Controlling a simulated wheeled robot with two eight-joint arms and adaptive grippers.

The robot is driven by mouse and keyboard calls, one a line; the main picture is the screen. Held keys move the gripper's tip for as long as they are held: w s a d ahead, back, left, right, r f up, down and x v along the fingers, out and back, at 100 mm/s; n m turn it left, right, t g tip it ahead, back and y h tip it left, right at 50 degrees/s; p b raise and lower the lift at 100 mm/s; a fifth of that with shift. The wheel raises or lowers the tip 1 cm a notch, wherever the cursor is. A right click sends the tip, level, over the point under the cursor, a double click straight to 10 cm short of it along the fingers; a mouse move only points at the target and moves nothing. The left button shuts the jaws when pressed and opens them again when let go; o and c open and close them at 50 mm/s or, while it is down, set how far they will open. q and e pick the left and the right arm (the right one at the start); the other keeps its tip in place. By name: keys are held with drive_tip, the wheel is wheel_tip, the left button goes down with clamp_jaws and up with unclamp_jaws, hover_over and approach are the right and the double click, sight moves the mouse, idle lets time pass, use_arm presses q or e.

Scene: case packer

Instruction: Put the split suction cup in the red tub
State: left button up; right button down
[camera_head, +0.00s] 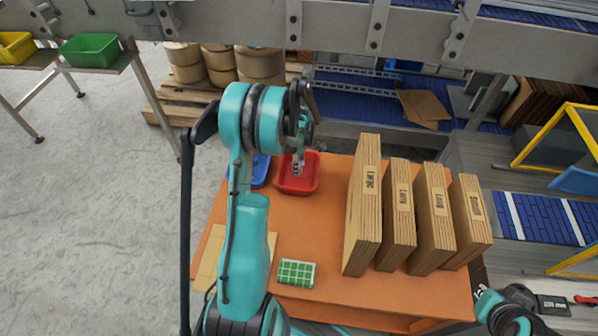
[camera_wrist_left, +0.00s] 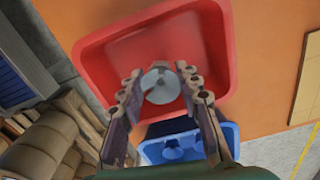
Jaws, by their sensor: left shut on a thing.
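The red tub (camera_head: 309,183) stands on the orange table, just below my left gripper (camera_head: 298,160) in the head view. In the left wrist view the red tub (camera_wrist_left: 212,25) fills the upper middle. There my left gripper (camera_wrist_left: 161,88) is shut on a round, pale grey suction cup (camera_wrist_left: 160,84), which shows between the fingertips over the tub's near part. The cup's split cannot be made out. The cup is not clearly visible in the head view. Only teal links of my right arm show at the lower right of the head view; its gripper does not.
Tall brown cartons (camera_head: 364,205) stand on the table (camera_head: 330,298) to the right. A green-and-white gridded item (camera_head: 296,273) lies in front.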

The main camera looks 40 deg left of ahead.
use_arm(q)
wheel_tip(320, 180, down, 4)
drive_tip(key=shift+r+b, duration=0.25)
drive_tip(key=shift+b, duration=0.3)
drive_tip(key=shift+f, duration=0.15)
drive_tip(key=o, duration=1)
drive_tip(key=shift+r, duration=0.35)
wheel_tip(320, 180, up, 12)
drive_tip(key=p, duration=0.3)
drive_tip(key=shift+f+p, duration=0.1)
drive_tip(key=shift+p, duration=0.25)
